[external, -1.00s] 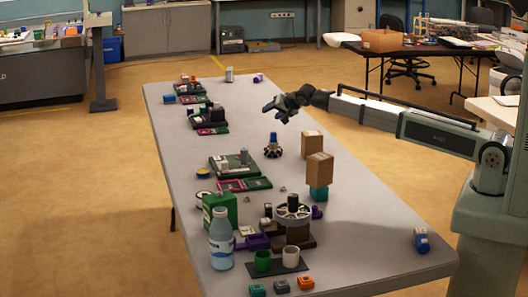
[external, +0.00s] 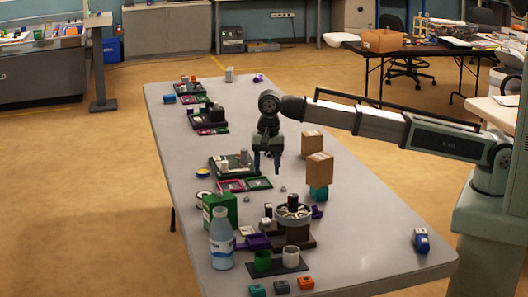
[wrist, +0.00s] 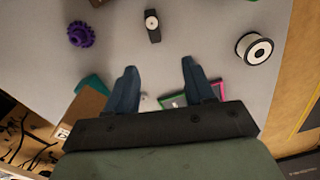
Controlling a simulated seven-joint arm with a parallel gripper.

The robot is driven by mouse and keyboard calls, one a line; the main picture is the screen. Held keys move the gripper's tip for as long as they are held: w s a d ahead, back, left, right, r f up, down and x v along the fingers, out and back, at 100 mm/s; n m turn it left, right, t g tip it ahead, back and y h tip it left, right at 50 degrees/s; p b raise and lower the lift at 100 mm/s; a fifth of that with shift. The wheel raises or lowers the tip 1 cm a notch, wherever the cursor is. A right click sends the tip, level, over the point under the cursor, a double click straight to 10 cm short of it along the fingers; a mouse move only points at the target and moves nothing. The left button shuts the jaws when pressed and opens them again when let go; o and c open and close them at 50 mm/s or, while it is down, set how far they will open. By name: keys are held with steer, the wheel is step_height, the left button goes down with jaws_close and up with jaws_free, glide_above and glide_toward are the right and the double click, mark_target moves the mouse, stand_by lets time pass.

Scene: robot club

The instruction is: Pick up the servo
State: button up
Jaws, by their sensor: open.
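A small black block with a round white disc on top, which looks like the servo (wrist: 152,25), lies on the table at the top middle of the wrist view. In the external view it appears to be the small dark piece (external: 268,211) left of the wheel stand. My gripper (external: 267,168) points down over the middle of the table, farther back than this piece. In the wrist view my gripper's two fingers (wrist: 159,70) are spread, with nothing between them. The servo is beyond the fingertips, apart from them.
A purple gear (wrist: 80,34) and a white roll (wrist: 253,48) flank the servo. Stacked cardboard boxes (external: 319,170) stand close to my gripper's right. Magenta and green trays (external: 245,184) lie below it. A wheel stand (external: 299,235), green box (external: 228,207) and bottle (external: 221,240) stand nearer the camera.

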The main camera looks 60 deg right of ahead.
mark_target(269, 204)
steer(key=shift+s+a+f, duration=0.2)
steer(key=shift+s+f, duration=0.05)
steer(key=shift+f, duration=2)
steer(key=shift+s+a+f, duration=0.2)
steer(key=shift+a+f, duration=0.05)
steer(key=shift+f, duration=2.05)
steer(key=shift+s+a+f, duration=0.2)
steer(key=shift+s+f, duration=0.05)
steer(key=shift+f, duration=2)
jaws_close()
